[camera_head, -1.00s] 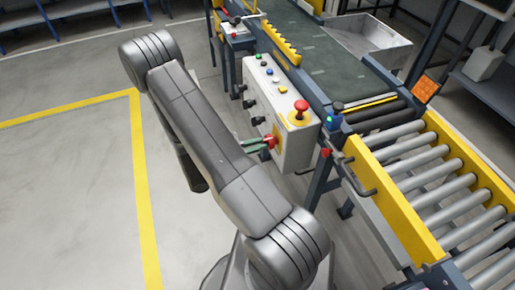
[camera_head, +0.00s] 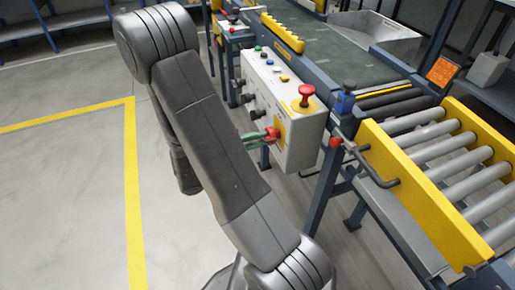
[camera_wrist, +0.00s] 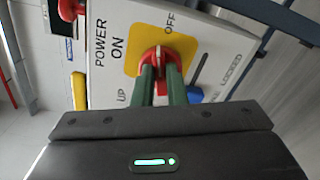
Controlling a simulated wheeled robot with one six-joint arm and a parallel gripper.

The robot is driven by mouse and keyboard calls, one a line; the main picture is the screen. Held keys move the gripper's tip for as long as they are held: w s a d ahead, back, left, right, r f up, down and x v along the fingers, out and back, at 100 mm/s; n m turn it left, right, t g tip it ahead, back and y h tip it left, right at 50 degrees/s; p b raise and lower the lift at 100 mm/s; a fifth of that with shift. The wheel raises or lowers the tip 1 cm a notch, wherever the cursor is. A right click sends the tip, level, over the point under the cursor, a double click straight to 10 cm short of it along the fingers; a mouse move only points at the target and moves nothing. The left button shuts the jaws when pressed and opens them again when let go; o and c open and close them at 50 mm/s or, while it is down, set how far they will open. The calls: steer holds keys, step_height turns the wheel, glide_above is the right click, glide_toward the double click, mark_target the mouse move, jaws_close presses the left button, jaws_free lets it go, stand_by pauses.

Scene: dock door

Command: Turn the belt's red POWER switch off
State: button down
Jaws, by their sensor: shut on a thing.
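The red POWER switch (camera_wrist: 152,54) sits on a yellow plate (camera_wrist: 185,43) on the side of the grey control box (camera_wrist: 215,62). In the wrist view the labels read POWER, ON and OFF around it. My gripper (camera_wrist: 157,74) has green fingers shut on the red switch, one on each side of its handle. In the head view the switch (camera_head: 272,134) is at the box's lower front face, with the green fingertips (camera_head: 262,137) at it. The fingers partly hide the handle, and its exact angle is hard to tell.
A red mushroom button (camera_head: 306,92) stands on top of the box near its right end. Several dark knobs line its front face. The belt (camera_head: 325,45) lies behind and the roller section (camera_head: 455,165) to the right. Floor at left is clear.

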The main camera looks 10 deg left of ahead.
steer(key=m+b, duration=0.2)
steer(key=b, duration=0.1)
steer(key=m+b, duration=0.1)
steer(key=shift+f+m, duration=0.25)
steer(key=shift+m, duration=0.15)
steer(key=shift+r+b, duration=0.1)
steer(key=shift+b, duration=0.25)
steer(key=c, duration=1.5)
jaws_free()
steer(key=shift+o, duration=0.2)
steer(key=shift+s, duration=0.1)
steer(key=p+v, duration=0.3)
steer(key=v, duration=1)
steer(key=shift+s+a, duration=0.25)
steer(key=shift+a, duration=0.05)
